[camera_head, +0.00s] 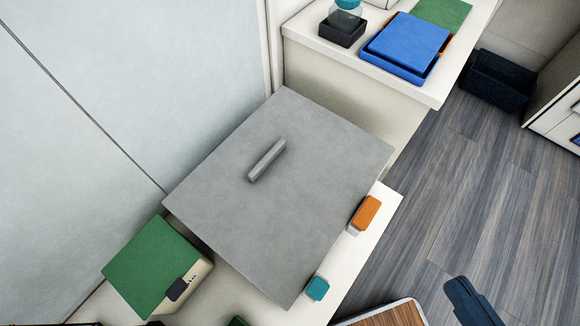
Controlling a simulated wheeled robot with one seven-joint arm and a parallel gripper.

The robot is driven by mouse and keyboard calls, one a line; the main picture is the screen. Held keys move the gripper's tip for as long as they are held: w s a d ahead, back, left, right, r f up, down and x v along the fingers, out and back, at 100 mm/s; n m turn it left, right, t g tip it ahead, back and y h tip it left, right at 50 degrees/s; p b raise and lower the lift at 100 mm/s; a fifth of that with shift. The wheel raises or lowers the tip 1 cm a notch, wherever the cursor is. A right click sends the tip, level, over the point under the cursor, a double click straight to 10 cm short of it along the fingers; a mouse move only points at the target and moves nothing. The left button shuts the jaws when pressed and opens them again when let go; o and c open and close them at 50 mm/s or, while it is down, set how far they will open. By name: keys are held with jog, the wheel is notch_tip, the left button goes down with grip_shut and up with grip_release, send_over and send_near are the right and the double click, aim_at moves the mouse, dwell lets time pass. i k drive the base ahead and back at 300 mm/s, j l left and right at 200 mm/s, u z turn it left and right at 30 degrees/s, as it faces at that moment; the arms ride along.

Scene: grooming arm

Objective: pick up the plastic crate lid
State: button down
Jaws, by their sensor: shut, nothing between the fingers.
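A large flat grey square lid (310,205) with a raised grey bar handle (266,160) near its middle lies over a white surface, against the pale wall panel. I take it to be the plastic crate lid. What is directly under it is mostly hidden. Nothing is seen touching its handle. I cannot make out my gripper in the head view.
A green-topped box (152,263) stands at the lid's lower left. An orange block (366,211) and a teal block (317,288) sit along its right edge. A white counter (318,52) behind holds a blue box (408,45). Wood floor (470,190) at right is mostly clear.

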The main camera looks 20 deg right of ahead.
aim_at(273, 198)
jog(key=k+j+u, duration=0.2)
jog(key=k, duration=0.45)
jog(key=u, duration=0.45)
jog(key=l+u, duration=0.15)
jog(key=u, duration=0.3)
jog(key=i+u, duration=0.1)
jog(key=u, duration=0.3)
jog(key=l+u, duration=0.15)
jog(key=u, duration=0.3)
jog(key=i+l, duration=0.1)
jog(key=l, duration=0.55)
jog(key=i+l+u, duration=0.15)
jog(key=l, duration=0.5)
jog(key=i+l, duration=0.1)
jog(key=l, duration=0.6)
jog(key=u, duration=0.05)
